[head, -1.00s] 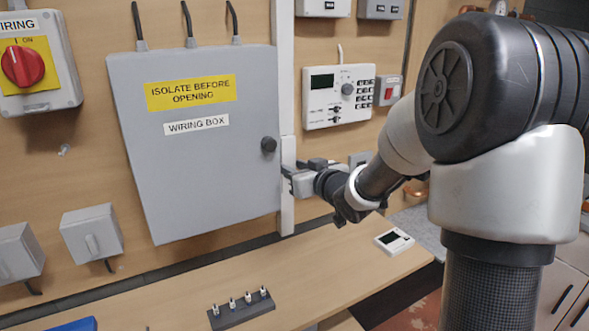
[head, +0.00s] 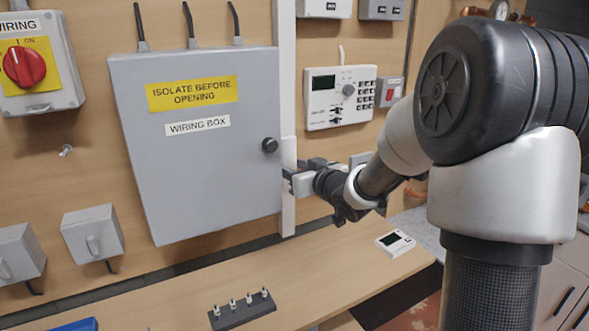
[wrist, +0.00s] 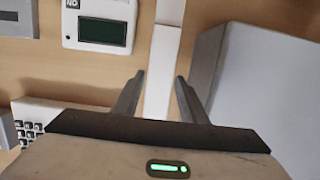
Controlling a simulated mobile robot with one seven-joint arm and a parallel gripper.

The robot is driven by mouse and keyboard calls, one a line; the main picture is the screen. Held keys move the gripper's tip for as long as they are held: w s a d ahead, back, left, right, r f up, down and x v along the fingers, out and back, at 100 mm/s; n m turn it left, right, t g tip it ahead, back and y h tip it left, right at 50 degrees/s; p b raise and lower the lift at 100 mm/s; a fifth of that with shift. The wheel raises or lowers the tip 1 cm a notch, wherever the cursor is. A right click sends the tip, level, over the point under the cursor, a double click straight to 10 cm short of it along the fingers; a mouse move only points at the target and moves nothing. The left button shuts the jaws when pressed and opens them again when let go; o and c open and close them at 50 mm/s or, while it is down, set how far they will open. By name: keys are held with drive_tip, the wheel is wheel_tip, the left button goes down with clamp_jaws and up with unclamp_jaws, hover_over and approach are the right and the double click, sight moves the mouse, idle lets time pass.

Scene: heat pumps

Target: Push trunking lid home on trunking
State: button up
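The trunking (head: 285,80) is a narrow white vertical strip at the right side of the grey wiring box. A brighter white length on its lower part, which looks like the lid (head: 288,217), shows in the head view. In the wrist view the white strip (wrist: 161,75) runs up between the fingers, with a step near its top. My gripper (head: 288,178) is at the strip, just below the box's knob. In the wrist view my gripper (wrist: 161,85) has its fingers apart, one on each side of the strip. I cannot tell whether they touch it, or how fully the lid is seated.
The wiring box (head: 200,180) stands out from the wall close to the left of my gripper. A keypad controller (head: 340,97) is on the wall at the upper right. A bench (head: 330,265) below holds a small white device (head: 395,242) and a dark strip with several pegs (head: 242,309).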

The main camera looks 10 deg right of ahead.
drive_tip(key=shift+s, duration=0.2)
idle(0.4)
drive_tip(key=shift+v, duration=0.85)
drive_tip(key=shift+d+f, duration=0.1)
drive_tip(key=shift+d, duration=0.15)
drive_tip(key=s+d+p, duration=0.3)
drive_tip(key=s+d, duration=0.3)
drive_tip(key=s, duration=0.6)
drive_tip(key=shift+s+d, duration=0.25)
drive_tip(key=shift+d, duration=0.15)
idle(0.5)
